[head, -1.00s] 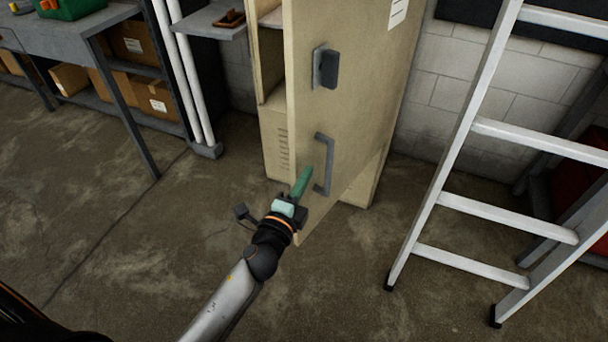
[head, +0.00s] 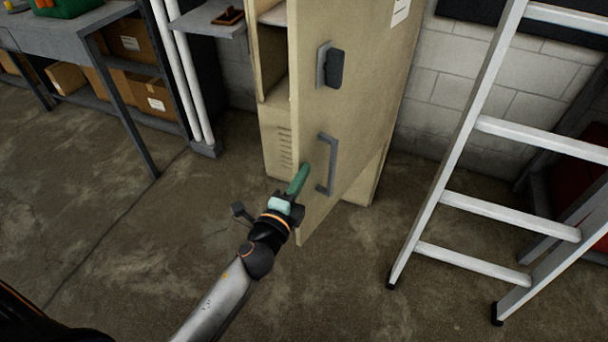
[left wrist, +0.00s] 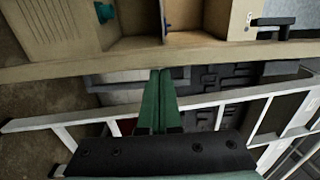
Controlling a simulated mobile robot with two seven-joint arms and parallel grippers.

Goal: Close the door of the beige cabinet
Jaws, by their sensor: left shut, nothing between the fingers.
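The beige cabinet (head: 278,138) stands at the top middle of the head view, and its inside and a shelf show past the open door's edge. Its door (head: 350,110) stands open, swung out towards me, with a grey bar handle (head: 329,165) and a black latch (head: 335,68) on its face. My left gripper (head: 303,168) is shut and empty, its green fingers at the door's free edge, just left of the handle. In the left wrist view the shut fingertips (left wrist: 160,72) meet the beige door edge (left wrist: 105,71); I cannot tell whether they touch. My right gripper is out of view.
A ladder (head: 450,190) stands right of the cabinet, its feet on the floor. White pipes (head: 181,80) and a grey bench (head: 105,38) with boxes below stand at left. The concrete floor in front is clear.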

